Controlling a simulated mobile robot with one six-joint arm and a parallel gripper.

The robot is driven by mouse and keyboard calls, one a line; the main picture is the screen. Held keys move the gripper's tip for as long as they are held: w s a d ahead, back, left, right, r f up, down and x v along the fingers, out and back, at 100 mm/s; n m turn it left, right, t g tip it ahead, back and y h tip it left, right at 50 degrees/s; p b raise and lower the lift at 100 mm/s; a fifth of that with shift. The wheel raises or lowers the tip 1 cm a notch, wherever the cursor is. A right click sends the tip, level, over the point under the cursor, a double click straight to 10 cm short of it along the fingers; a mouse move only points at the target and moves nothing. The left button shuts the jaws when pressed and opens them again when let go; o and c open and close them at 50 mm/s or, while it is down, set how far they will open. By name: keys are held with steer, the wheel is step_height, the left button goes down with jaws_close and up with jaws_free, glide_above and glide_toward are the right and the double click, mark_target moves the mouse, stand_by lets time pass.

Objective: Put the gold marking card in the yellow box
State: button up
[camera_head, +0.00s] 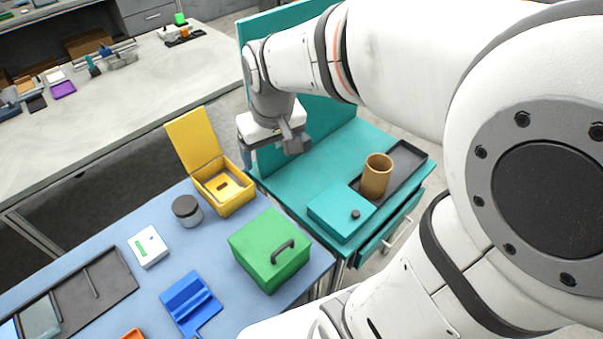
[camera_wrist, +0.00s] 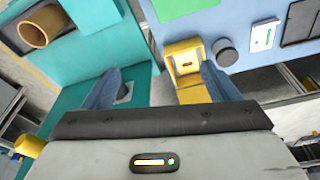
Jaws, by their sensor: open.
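The yellow box (camera_head: 236,204) stands open at the back corner of the blue table, its lid (camera_head: 190,138) raised. It also shows in the wrist view (camera_wrist: 170,48). Inside lies a flat gold piece (camera_head: 213,184) with a small dark mark; it looks like the gold marking card, but I cannot be sure. My gripper (camera_head: 296,143) is open, with nothing visible between its fingers. It hangs above the teal bench, to the right of the box and apart from it. In the wrist view my spread fingers (camera_wrist: 161,84) point towards the gap between bench and box.
A dark-lidded jar (camera_head: 187,211), white device (camera_head: 148,247), blue holder (camera_head: 190,302) and green box (camera_head: 270,250) stand on the blue table. The teal bench (camera_head: 290,180) carries a brown cup (camera_head: 376,177), a dark tray (camera_head: 408,160) and a teal box (camera_head: 340,212). A teal panel rises behind my gripper.

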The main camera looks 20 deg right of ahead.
steer(key=s+d+r+m+t, duration=0.1)
steer(key=s+d, duration=0.1)
steer(key=s, duration=0.8)
steer(key=shift+s+d+m, duration=0.25)
steer(key=shift+d+m, duration=0.05)
steer(key=shift+d, duration=0.05)
steer(key=shift+f, duration=0.15)
steer(key=shift+w+f, duration=0.1)
steer(key=shift+f, duration=0.05)
steer(key=shift+c, duration=0.2)
stand_by(0.7)
